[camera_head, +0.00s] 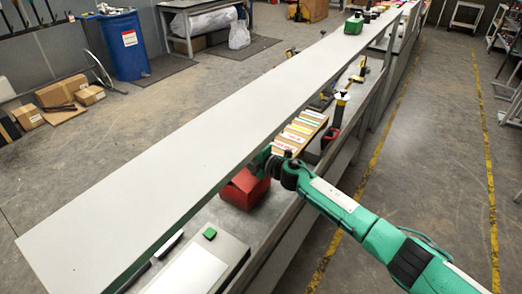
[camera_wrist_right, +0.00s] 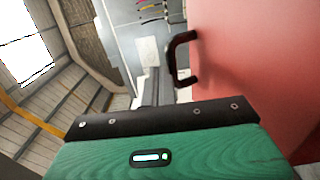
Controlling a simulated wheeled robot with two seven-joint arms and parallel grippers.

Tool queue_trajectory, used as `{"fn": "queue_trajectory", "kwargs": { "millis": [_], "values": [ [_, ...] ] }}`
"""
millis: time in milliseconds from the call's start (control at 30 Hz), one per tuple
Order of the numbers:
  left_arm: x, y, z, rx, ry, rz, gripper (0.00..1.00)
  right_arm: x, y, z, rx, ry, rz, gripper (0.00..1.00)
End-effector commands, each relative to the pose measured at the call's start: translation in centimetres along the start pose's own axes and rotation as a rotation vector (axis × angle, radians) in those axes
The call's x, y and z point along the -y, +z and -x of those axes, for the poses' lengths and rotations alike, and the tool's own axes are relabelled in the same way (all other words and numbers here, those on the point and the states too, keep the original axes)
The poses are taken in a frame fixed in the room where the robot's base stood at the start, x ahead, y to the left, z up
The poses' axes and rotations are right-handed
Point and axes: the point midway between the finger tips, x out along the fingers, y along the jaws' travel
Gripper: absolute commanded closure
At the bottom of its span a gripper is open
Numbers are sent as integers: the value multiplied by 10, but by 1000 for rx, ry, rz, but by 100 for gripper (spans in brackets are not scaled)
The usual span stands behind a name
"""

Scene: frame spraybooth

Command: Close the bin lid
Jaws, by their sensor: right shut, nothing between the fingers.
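A red bin (camera_head: 243,190) sits on the lower bench, partly under the long grey shelf, beside my right gripper (camera_head: 264,160). The shelf edge and my wrist hide part of the bin and the gripper's tip. In the right wrist view, a large red panel (camera_wrist_right: 255,65) with a black handle (camera_wrist_right: 181,58) fills the right side, close beyond the green gripper body (camera_wrist_right: 165,152). I cannot tell whether this panel is the lid, or how far the lid is open. My right gripper is shut and empty; contact with the red panel cannot be told. My left gripper is out of view.
The long grey shelf (camera_head: 170,165) overhangs the bench (camera_head: 290,195). Several colored labelled pieces (camera_head: 298,132) lie behind the red bin. A panel with a green button (camera_head: 210,233) stands in front. A blue drum (camera_head: 125,45) and cardboard boxes (camera_head: 60,92) stand on the left floor.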

Motion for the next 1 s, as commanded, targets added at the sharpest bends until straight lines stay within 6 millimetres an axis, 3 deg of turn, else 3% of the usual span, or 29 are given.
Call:
{"fn": "queue_trajectory", "kwargs": {
  "millis": [433, 1000],
  "values": [
    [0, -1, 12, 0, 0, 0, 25, 14, 1, -16, 1, -113, 3, 100],
    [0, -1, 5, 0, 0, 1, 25, 32, 1, -29, 0, -111, 6, 100]
  ]
}}
